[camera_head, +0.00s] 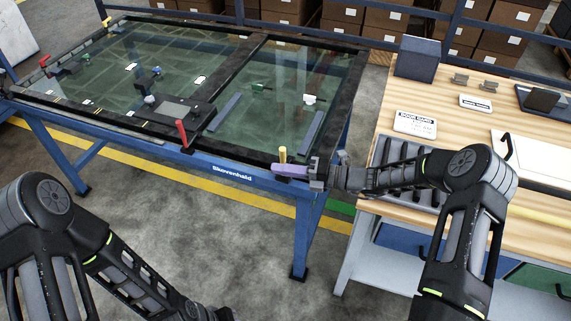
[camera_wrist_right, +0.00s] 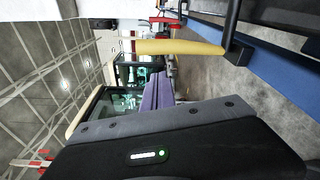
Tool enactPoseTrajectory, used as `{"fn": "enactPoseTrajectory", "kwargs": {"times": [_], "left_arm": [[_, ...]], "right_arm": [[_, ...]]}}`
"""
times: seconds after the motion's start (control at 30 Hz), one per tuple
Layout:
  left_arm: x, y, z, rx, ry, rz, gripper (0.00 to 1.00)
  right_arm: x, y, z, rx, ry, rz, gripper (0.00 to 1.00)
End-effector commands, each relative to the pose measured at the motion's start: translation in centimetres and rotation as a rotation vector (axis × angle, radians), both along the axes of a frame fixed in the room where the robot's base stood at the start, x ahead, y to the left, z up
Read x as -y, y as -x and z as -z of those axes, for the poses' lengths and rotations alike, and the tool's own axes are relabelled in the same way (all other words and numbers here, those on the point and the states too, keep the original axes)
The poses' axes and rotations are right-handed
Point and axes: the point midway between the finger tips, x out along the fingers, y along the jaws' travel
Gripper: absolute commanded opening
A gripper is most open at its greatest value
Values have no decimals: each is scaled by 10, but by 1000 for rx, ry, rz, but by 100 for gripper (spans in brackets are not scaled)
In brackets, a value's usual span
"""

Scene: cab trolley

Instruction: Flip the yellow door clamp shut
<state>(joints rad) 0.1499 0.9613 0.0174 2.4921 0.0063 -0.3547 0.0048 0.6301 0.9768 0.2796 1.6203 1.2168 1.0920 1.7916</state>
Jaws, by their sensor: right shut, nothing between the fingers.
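The yellow door clamp handle (camera_head: 282,155) stands upright at the front edge of the framed glass door, near its right corner. In the right wrist view, the yellow handle (camera_wrist_right: 180,47) runs across the upper middle, joined to a dark bracket. My right gripper (camera_head: 277,168) has purple fingers and is shut and empty. It lies level in front of the handle's lower part in the head view. The purple fingers also show in the wrist view (camera_wrist_right: 155,92), beside the handle. I cannot tell whether they touch it. My left arm is at lower left; its gripper is out of view.
Red clamp handles (camera_head: 183,133) (camera_head: 44,62) stand along the blue trolley's (camera_head: 160,146) edges. A wooden workbench (camera_head: 465,120) at right carries a Door Card sign (camera_head: 415,124) and a dark ribbed tray (camera_head: 385,158). Grey floor is clear in front of the trolley.

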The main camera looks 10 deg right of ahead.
Motion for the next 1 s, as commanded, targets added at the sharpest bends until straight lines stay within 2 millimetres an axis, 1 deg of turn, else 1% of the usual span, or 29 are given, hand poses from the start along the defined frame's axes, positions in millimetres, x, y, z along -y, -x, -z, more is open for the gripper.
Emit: {"fn": "enactPoseTrajectory", "kwargs": {"times": [0.03, 0.1, 0.3, 0.4, 0.5, 0.67, 1.0], "left_arm": [[0, 0, -4, -1, -1, -1, 36], [0, 0, 6, 0, 0, 0, 36], [1, -2, 16, 6, 4, 2, 36], [1, -2, 19, 7, 5, 2, 36], [1, -2, 21, 8, 5, 2, 36], [1, -3, 21, 8, 6, 2, 36], [1, -3, 21, 8, 6, 2, 36]], "right_arm": [[-5, 4, -2, -2, -1, -5, 0], [14, 9, 4, 2, 3, 1, 0], [54, 28, 4, 1, 3, -1, 0], [69, 36, 3, -1, 1, -2, 0], [80, 41, 2, -1, 1, -5, 0], [87, 45, 1, 0, 0, -5, 0], [87, 45, 0, -1, -1, -6, 0]]}}
